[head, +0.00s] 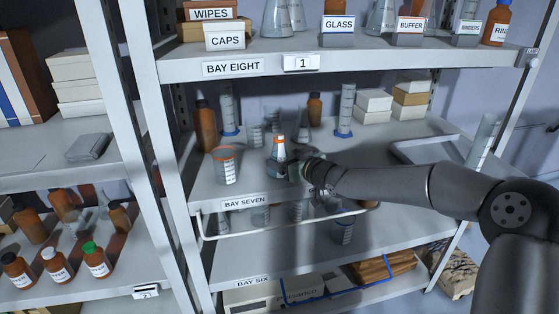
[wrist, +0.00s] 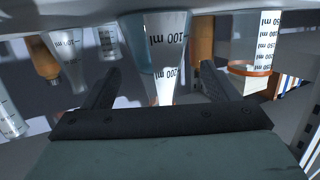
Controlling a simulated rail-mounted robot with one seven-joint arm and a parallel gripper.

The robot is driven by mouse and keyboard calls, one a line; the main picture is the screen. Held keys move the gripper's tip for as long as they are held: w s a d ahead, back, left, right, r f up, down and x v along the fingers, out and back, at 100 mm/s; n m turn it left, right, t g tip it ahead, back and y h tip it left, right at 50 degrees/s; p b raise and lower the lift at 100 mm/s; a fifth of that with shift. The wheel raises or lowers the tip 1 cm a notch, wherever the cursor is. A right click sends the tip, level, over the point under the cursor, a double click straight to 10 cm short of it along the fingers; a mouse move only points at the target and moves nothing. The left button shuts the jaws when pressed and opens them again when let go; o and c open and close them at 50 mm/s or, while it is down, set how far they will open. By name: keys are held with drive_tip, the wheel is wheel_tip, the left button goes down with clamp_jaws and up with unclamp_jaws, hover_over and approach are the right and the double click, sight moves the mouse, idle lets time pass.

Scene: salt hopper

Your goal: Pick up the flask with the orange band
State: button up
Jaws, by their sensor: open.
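The flask with the orange band (head: 279,150) stands upright on the Bay Seven shelf, a small clear conical flask with orange around its neck. My gripper (head: 298,170) is right beside it on its right. In the wrist view, which looks upside down, my gripper (wrist: 160,85) has its two dark fingers apart. The flask (wrist: 166,45), with its millilitre scale, shows between and beyond them. I see space between each finger and the glass. The flask's neck is partly hidden behind the gripper body in the wrist view.
A beaker with an orange rim (head: 227,166) stands left of the flask; it also shows in the wrist view (wrist: 252,60). A brown bottle (head: 206,127), graduated cylinders (head: 346,108) and white boxes (head: 374,101) stand behind. The Bay Eight shelf (head: 350,60) hangs above. A rail (head: 290,228) runs along the shelf front.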

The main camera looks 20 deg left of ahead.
sight(276, 155)
drive_tip(key=shift+x, duration=3.05)
drive_tip(key=shift+d+f, duration=0.1)
drive_tip(key=shift+f, duration=0.05)
drive_tip(key=c, duration=1.2)
